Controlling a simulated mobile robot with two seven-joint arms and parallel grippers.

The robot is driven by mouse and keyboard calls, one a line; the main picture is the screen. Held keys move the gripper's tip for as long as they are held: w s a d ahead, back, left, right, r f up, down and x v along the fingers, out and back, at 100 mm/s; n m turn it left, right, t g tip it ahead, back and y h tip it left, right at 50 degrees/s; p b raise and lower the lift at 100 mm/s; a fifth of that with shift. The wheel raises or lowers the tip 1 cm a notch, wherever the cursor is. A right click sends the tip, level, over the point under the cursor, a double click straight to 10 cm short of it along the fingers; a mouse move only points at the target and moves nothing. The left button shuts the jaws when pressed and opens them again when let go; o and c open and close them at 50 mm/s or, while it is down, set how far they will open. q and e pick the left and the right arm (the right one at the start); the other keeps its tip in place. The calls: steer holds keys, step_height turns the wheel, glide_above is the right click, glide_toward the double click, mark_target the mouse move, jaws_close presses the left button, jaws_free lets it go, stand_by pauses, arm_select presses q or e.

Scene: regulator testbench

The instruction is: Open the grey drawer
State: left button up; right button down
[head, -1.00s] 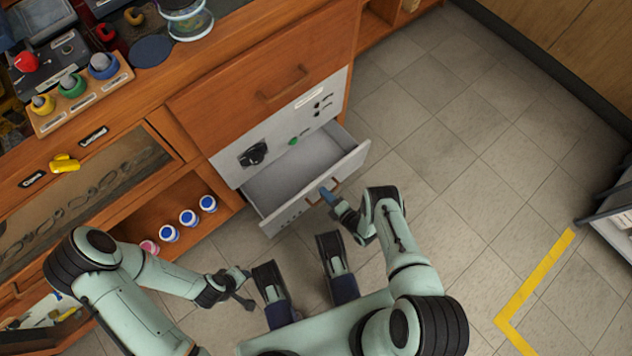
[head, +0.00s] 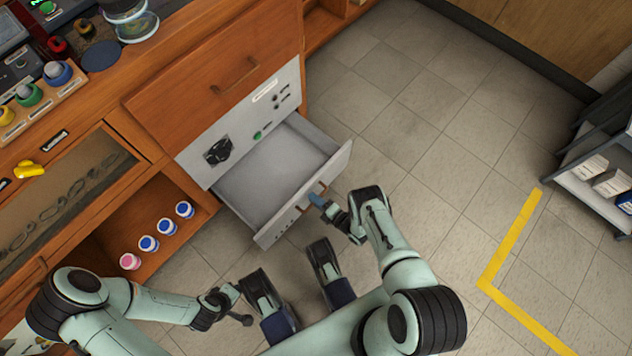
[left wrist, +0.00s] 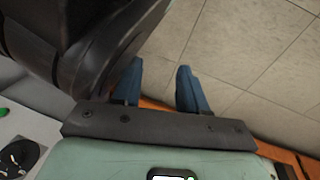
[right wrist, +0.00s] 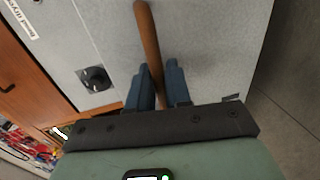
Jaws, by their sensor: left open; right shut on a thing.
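The grey drawer (head: 278,172) stands pulled out of the wooden cabinet, and its empty inside shows from above. Its front panel (head: 335,170) carries a brown bar handle, which also shows in the right wrist view (right wrist: 148,40). My right gripper (head: 318,200) is at the front panel, shut on the handle; in the right wrist view its blue fingers (right wrist: 158,82) lie on both sides of the bar. My left gripper (head: 238,305) hangs low, away from the drawer. In the left wrist view its fingers (left wrist: 158,85) are apart with nothing between them.
A closed wooden drawer (head: 215,80) sits above the grey panel (head: 240,125). Several small jars (head: 166,227) stand on an open shelf at left. A grey cart (head: 600,165) stands at far right. The tiled floor (head: 440,120) between is clear.

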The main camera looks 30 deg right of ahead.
steer(key=shift+w, duration=0.1)
steer(key=c, duration=1.2)
jaws_free()
steer(key=shift+c, duration=0.2)
arm_select(q)
step_height(320, 180, up, 6)
steer(key=w+d+p, duration=0.1)
steer(key=d+p, duration=0.1)
steer(key=p, duration=0.2)
steer(key=shift+w+t+h, duration=0.3)
steer(key=shift+w+t, duration=0.05)
steer(key=shift+t, duration=0.05)
arm_select(e)
steer(key=v, duration=1.3)
steer(key=shift+s, duration=0.2)
arm_select(q)
steer(key=shift+f, duration=0.1)
